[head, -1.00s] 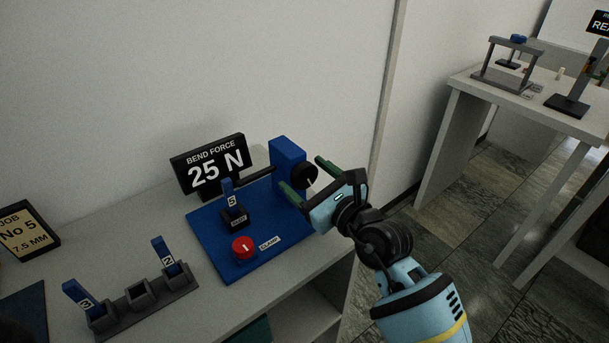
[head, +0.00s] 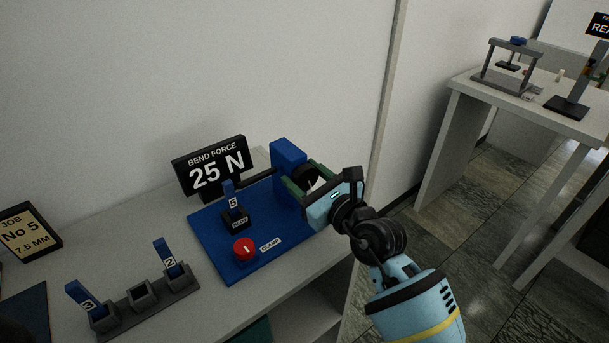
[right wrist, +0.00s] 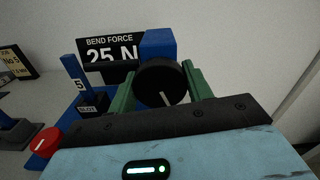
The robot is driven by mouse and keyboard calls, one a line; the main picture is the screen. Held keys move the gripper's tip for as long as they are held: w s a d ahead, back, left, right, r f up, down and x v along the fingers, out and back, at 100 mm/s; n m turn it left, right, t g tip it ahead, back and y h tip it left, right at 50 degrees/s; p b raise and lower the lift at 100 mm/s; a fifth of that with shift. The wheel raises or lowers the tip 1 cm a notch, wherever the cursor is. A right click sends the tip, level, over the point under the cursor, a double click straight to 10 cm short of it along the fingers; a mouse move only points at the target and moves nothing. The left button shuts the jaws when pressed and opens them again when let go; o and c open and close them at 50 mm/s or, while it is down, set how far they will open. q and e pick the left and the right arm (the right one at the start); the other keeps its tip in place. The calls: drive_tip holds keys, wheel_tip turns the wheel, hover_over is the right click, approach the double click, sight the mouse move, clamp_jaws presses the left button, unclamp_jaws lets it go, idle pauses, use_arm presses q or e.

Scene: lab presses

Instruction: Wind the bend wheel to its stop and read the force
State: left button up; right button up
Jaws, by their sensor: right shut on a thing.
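The black bend wheel (right wrist: 160,83) with a white mark sits on the front of the blue block (head: 288,158) of the press. My right gripper (head: 308,183) is at the wheel, its green fingers on either side of the rim; it is shut on the wheel. In the right wrist view the fingers (right wrist: 160,90) flank the wheel. The force display (head: 210,168) reads BEND FORCE 25 N. A blue strip marked 5 (head: 231,194) stands upright in the black holder (head: 236,218) on the blue base plate (head: 215,255). My left gripper is not in view.
The red clamp knob (head: 244,248) is at the plate's front. A grey rack (head: 142,295) holds strips 2 (head: 168,255) and 3 (head: 83,296), with an empty middle slot. A job card (head: 28,232) reads No 5, 7.5 MM. Another table (head: 465,85) stands at the right.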

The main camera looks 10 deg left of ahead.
drive_tip(key=shift+r+m+p, duration=0.4)
drive_tip(key=shift+m+p, duration=0.85)
drive_tip(key=shift+m, duration=0.15)
drive_tip(key=shift+f+m, duration=0.2)
drive_tip(key=shift+m, duration=0.1)
drive_tip(key=shift+f, duration=0.2)
drive_tip(key=o, duration=0.8)
drive_tip(key=shift+o, duration=0.9)
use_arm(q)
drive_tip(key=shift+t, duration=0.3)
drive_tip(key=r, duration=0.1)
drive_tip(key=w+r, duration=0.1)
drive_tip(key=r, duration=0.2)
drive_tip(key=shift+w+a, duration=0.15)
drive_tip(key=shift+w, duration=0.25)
